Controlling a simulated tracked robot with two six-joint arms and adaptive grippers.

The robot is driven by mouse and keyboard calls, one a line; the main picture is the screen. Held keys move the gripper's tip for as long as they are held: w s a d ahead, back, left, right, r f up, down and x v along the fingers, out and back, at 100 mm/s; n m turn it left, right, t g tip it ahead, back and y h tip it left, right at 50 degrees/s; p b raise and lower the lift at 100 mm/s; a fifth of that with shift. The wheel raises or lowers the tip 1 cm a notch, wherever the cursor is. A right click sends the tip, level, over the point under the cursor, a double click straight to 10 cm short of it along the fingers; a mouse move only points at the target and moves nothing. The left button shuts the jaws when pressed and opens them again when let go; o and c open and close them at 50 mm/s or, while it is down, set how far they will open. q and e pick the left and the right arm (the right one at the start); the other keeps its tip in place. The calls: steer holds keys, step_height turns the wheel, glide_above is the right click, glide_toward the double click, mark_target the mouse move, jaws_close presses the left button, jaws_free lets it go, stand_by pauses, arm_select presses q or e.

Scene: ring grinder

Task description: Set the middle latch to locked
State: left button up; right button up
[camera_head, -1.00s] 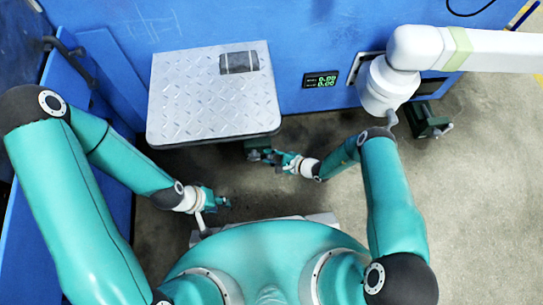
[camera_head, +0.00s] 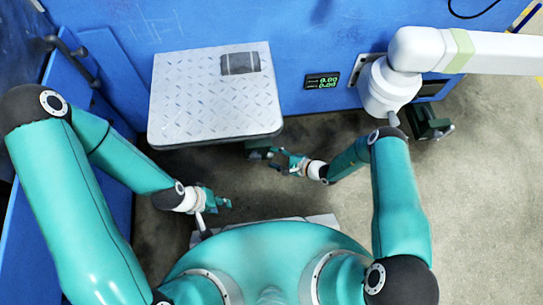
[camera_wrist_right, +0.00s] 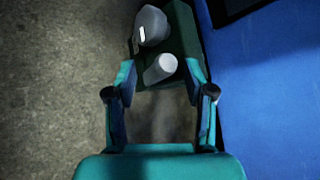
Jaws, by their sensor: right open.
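A dark green latch block (camera_head: 258,153) sits low on the blue machine, under the right front corner of the metal plate. My right gripper (camera_head: 279,159) is just to the right of it. In the right wrist view the green latch block (camera_wrist_right: 181,32) shows with a grey rounded knob (camera_wrist_right: 152,27) and a light grey cylindrical peg (camera_wrist_right: 160,68). My right gripper (camera_wrist_right: 160,92) is open, with the peg's end just beyond and between its fingertips; I see no grip on it. My left gripper (camera_head: 222,203) is further left above the floor; its opening is too small to judge.
A diamond-patterned metal plate (camera_head: 205,100) juts from the blue machine (camera_head: 300,40) above the latch. A white arm-like machine part (camera_head: 385,87) stands at the right, with another green latch block (camera_head: 428,122) below it. Bare concrete floor (camera_head: 480,220) lies to the right.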

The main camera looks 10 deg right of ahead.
steer(key=shift+v, duration=2.7)
steer(key=shift+c, duration=0.3)
